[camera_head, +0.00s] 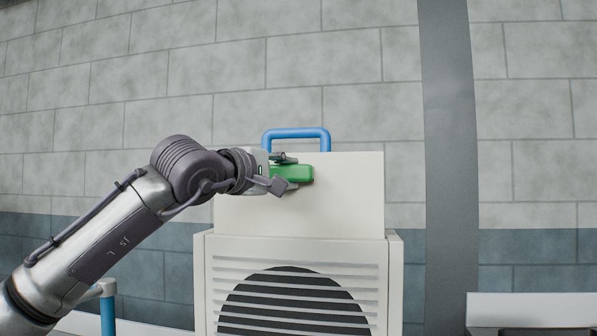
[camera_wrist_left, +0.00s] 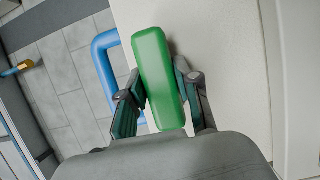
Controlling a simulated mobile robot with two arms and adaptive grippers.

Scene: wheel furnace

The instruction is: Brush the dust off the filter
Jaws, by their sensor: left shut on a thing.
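The filter (camera_head: 345,195) is a pale off-white panel standing upright out of the top of a white unit, with a blue handle (camera_head: 296,133) on its top edge. The filter also shows in the wrist view (camera_wrist_left: 225,60). My left gripper (camera_head: 282,174) is shut on a green brush (camera_head: 296,173) in front of the filter's upper part, below the handle. In the wrist view the green brush (camera_wrist_left: 158,78) sits between the two fingers. Its bristles are hidden, and I cannot tell whether it touches the filter. I see no clear dust.
The white unit (camera_head: 395,285) below has a slatted front over a dark round opening. A white surface (camera_head: 530,308) stands at the lower right. A blue post (camera_head: 107,315) stands at the lower left. A grey pillar (camera_head: 448,150) and block wall are behind.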

